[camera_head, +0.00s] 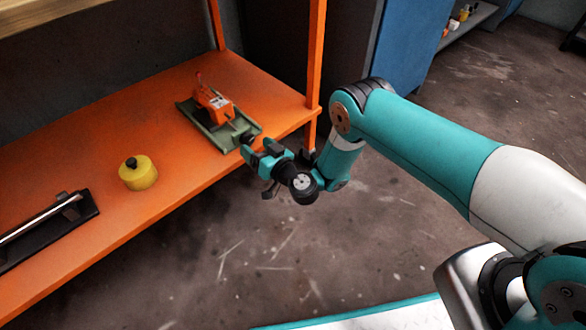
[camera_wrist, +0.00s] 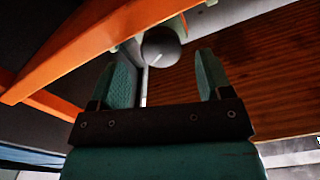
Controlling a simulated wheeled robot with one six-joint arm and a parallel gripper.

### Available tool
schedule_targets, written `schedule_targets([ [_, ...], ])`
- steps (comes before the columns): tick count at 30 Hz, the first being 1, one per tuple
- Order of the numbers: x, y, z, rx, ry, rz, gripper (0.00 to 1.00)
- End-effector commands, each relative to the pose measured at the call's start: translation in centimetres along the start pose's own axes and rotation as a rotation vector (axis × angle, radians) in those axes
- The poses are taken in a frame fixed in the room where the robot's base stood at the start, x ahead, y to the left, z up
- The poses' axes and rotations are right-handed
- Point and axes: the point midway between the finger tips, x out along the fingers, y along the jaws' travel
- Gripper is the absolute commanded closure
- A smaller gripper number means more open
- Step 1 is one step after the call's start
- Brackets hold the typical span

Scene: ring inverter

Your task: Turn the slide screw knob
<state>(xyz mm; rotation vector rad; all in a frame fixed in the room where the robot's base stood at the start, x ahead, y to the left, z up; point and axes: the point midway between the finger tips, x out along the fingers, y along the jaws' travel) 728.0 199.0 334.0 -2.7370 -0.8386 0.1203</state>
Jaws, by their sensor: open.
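The slide device has a green base (camera_head: 219,132) with an orange block (camera_head: 213,101) on top, and sits at the right end of the orange shelf. Its dark round knob (camera_head: 248,138) is at the end facing my gripper (camera_head: 257,153). In the wrist view the knob (camera_wrist: 161,47) shows a pale line on its face and appears between the fingertips of my gripper (camera_wrist: 164,56). The fingers are open, with visible gaps on both sides of the knob. I cannot tell whether the fingertips reach past its face.
The orange shelf (camera_head: 105,122) has an upright post (camera_head: 315,60) near its right corner. A yellow cylinder (camera_head: 138,174) with a black top stands left of the device. A black tray (camera_head: 45,229) with a metal bar lies further left. Bare floor lies in front.

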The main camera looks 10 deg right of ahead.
Motion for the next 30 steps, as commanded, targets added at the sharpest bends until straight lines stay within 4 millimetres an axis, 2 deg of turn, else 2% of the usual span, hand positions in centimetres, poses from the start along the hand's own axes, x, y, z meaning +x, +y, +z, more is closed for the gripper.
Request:
schedule_targets([
  [1,-0.2,-0.2,-0.8,0.001,-0.002,0.001,0.28],
  [16,-2.7,-0.4,-0.9,0.001,-0.003,0.001,0.28],
  [21,-6.2,-0.2,-0.8,0.005,-0.005,0.005,0.28],
  [30,-10.8,-0.2,-0.8,0.001,-0.003,0.003,0.28],
])
